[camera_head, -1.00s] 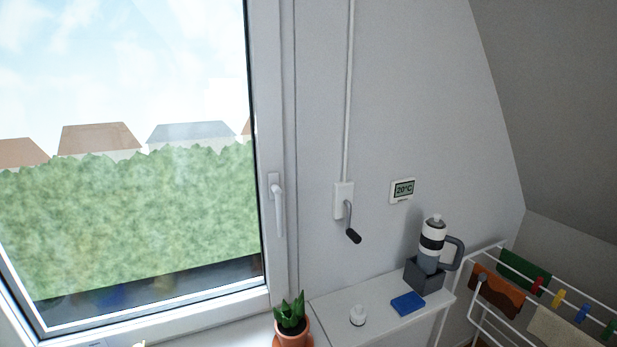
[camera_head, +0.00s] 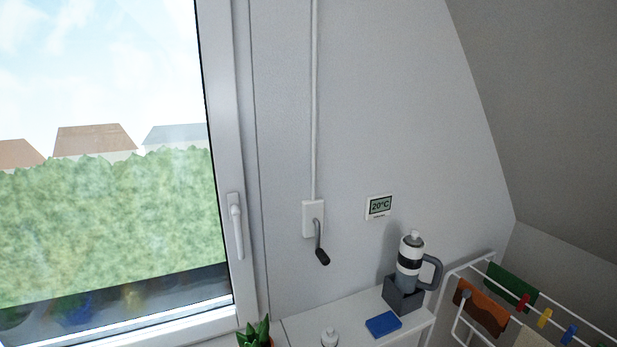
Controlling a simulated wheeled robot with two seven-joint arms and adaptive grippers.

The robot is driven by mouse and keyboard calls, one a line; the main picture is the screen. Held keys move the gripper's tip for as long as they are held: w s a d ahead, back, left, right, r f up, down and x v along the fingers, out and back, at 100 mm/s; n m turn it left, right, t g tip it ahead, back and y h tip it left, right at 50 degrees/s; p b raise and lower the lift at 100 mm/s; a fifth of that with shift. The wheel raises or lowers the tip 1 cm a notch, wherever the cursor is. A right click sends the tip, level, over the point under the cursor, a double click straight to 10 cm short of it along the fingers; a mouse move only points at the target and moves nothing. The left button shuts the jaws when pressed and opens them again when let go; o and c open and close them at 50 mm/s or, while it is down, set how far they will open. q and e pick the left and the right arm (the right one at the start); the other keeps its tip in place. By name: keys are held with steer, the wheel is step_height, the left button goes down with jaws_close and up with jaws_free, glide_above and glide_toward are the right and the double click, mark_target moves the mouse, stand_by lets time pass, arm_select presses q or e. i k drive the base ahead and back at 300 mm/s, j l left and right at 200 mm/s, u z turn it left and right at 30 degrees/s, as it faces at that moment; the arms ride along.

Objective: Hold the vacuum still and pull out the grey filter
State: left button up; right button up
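The vacuum (camera_head: 409,262) is a small white and grey handheld body with a black band and a grey loop handle (camera_head: 431,272) on its right. It stands upright in a dark grey box-like holder (camera_head: 403,296) on the white shelf. A grey filter cannot be made out as a separate part. Neither of my grippers is in view.
A drying rack (camera_head: 575,325) with cloths and pegs is on the right. A crank (camera_head: 320,243) hangs on the wall.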

mark_target(414, 240)
steer(key=i+l, duration=0.15)
steer(key=l, duration=0.25)
steer(key=i+l, duration=0.15)
steer(key=l, duration=0.25)
steer(key=i+l, duration=0.15)
steer(key=l, duration=0.25)
steer(key=i+l, duration=0.1)
steer(key=l, duration=0.3)
